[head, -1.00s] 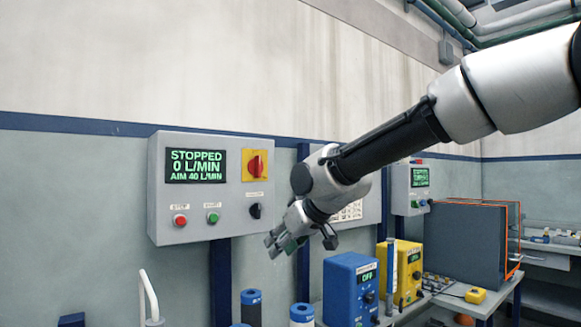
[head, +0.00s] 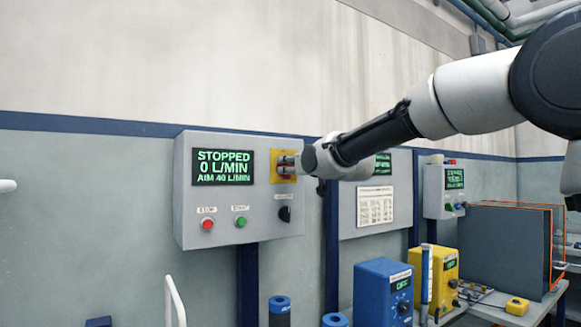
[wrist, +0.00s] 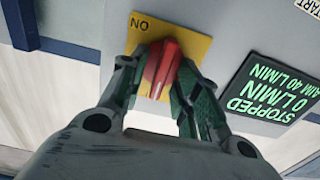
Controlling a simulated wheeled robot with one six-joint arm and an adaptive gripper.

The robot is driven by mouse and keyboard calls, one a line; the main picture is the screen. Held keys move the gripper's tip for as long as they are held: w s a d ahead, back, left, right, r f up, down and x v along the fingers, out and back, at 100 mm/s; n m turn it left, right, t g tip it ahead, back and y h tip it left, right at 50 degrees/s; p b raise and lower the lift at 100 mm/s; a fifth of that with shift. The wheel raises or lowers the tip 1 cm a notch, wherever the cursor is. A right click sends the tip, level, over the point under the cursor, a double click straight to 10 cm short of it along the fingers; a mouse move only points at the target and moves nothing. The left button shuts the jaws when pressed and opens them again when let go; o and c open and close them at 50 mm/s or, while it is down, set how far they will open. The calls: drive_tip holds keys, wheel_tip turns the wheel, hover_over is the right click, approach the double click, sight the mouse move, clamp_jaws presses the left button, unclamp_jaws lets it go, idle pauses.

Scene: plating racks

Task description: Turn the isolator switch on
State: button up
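The isolator switch is a red rotary handle (wrist: 161,72) on a yellow plate (wrist: 196,45), on the front of a grey control box (head: 192,225). In the wrist view the handle stands nearly upright, slightly tilted, with an ON label, upside down, at the plate's corner. My gripper (wrist: 163,75) is at the switch, its two fingers apart, one on each side of the handle. Whether the pads touch the handle I cannot tell. In the head view my gripper (head: 284,166) hides most of the handle. The box's display (head: 224,167) reads STOPPED, 0 L/MIN, AIM 40 L/MIN.
Below the display are a red stop button (head: 208,225) and a green start button (head: 240,222). A black knob (head: 284,214) sits under the switch. A blue box (head: 384,285) and a yellow box (head: 444,265) stand lower right. Open space lies before the control box.

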drive_tip(key=shift+w+a, duration=0.1)
drive_tip(key=shift+w, duration=0.1)
drive_tip(key=shift+c, duration=0.5)
clamp_jaws()
